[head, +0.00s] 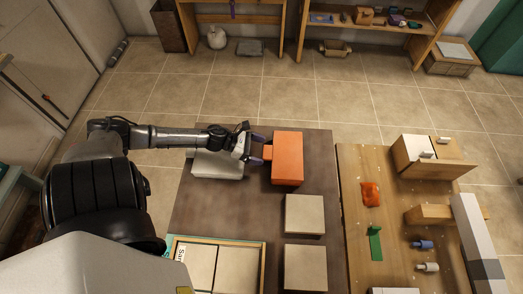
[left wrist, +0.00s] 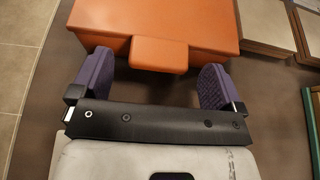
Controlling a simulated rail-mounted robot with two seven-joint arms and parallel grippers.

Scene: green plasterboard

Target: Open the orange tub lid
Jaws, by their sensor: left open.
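The orange tub (head: 288,160) stands on the dark brown table, with its lid down on top. A small orange tab (head: 267,152) sticks out from its left side. My left gripper (head: 260,150) reaches in from the left at that side. In the left wrist view the purple fingers (left wrist: 158,82) are spread wide, one on either side of the tab (left wrist: 159,55), with clear gaps to it. The tub (left wrist: 200,22) fills the top of that view. My right gripper is not seen.
A grey-white box (head: 218,166) lies under my left forearm. Two beige blocks (head: 304,214) (head: 305,266) stand in front of the tub. A tray (head: 215,262) lies at the front.

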